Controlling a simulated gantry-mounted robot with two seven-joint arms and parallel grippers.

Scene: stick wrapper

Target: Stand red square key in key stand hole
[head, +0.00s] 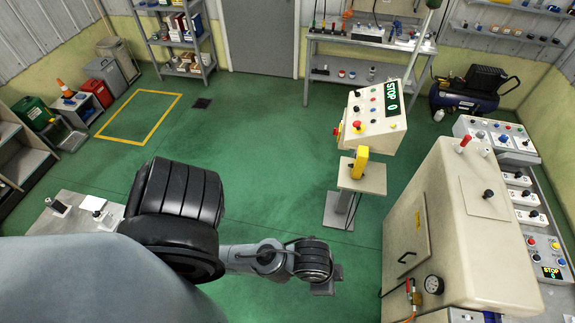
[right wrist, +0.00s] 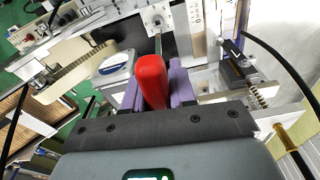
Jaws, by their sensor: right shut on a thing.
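In the right wrist view the red key's handle (right wrist: 152,80) is between the purple fingers of my right gripper (right wrist: 158,88), which is shut on it. A thin grey shaft (right wrist: 158,45) runs from the handle toward a whitish square plate (right wrist: 157,18) with a dark centre. I cannot tell whether the shaft's tip is in, touching or just short of that plate. I cannot clearly identify the key stand. My left gripper (head: 325,285) is low in the middle of the head view, over the green floor; its fingers are not clear. My right gripper is not visible in the head view.
A control panel (head: 372,115) on a pedestal stands behind. In the right wrist view a black-and-grey fixture (right wrist: 237,65) is right of the key. Green floor is open at left centre.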

